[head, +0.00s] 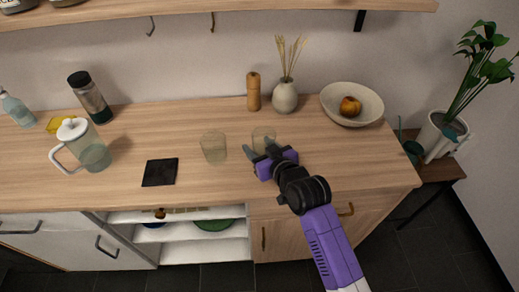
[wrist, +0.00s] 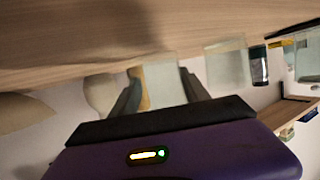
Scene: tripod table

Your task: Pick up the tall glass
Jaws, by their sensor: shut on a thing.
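Two clear drinking glasses are on the wooden counter. One clear glass (head: 264,132) is between the fingers of my gripper (head: 262,154), which is shut on it; its lower part is partly hidden by the fingers. In the wrist view, this glass (wrist: 165,84) is upside down in the picture between the two fingers (wrist: 160,95). I cannot tell whether its base touches the counter. The other clear glass (head: 214,146) stands upright to the left, apart from my gripper, and also shows in the wrist view (wrist: 228,68). Which glass is taller is hard to tell.
Behind my gripper are a pepper mill (head: 253,92), a vase (head: 285,96) with dried stalks and a bowl (head: 343,103) holding an apple. To the left are a black coaster (head: 160,172), a pitcher (head: 88,148) and a dark-capped bottle (head: 91,100). The counter is free at the right front.

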